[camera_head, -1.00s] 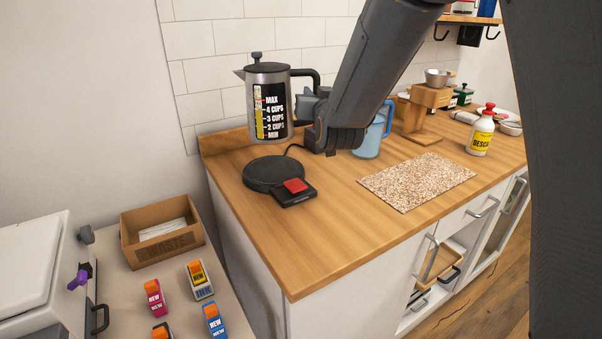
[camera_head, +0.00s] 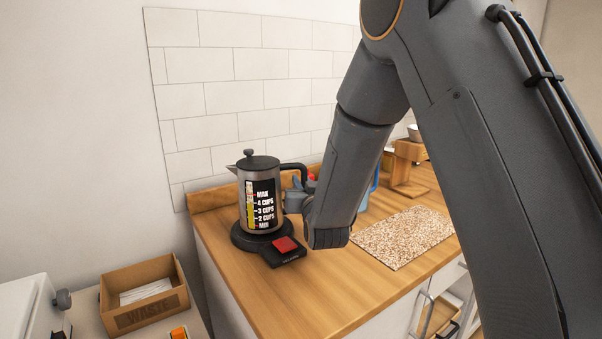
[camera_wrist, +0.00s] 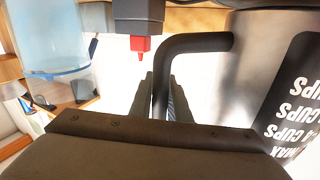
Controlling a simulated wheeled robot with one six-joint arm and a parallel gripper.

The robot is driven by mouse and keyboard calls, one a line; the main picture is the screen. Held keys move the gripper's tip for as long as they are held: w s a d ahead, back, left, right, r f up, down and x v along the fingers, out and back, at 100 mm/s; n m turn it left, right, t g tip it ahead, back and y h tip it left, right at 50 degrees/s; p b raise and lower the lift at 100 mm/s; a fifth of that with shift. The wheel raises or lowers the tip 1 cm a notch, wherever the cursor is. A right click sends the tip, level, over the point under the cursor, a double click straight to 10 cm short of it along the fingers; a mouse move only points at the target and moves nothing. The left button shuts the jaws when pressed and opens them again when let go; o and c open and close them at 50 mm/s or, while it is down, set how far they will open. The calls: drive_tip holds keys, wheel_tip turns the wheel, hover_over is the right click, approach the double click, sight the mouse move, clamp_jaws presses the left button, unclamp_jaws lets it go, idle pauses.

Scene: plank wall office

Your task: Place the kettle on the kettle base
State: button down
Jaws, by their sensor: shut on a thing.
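The kettle (camera_head: 262,200) is a grey metal pot with a black lid, a spout to the left and a black label with cup marks. It stands upright over the round black kettle base (camera_head: 241,238); I cannot tell whether its bottom touches or hovers just above. The base has a red switch (camera_head: 286,245) at its right front. My gripper (camera_head: 300,197) is shut on the kettle's black handle from the right. The wrist view shows the handle (camera_wrist: 195,42) between the two fingers, with the kettle's side (camera_wrist: 262,70) at the right.
A blue pitcher (camera_wrist: 45,40) stands close to my gripper, and a wooden stand (camera_head: 407,165) is further right. A speckled mat (camera_head: 405,237) lies on the wooden counter (camera_head: 330,285). A waste box (camera_head: 145,295) is at the lower left. The counter's front is clear.

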drive_tip(key=shift+f, duration=0.3)
drive_tip(key=c, duration=2.1)
unclamp_jaws()
drive_tip(key=shift+f, duration=0.3)
drive_tip(key=o, duration=0.4)
drive_tip(key=shift+o, duration=0.2)
drive_tip(key=s+d+b, duration=0.1)
drive_tip(key=s+d, duration=0.1)
drive_tip(key=s, duration=0.9)
drive_tip(key=shift+s+d+r+b, duration=0.15)
drive_tip(key=shift+s+d+b, duration=0.05)
drive_tip(key=shift+s+b, duration=0.2)
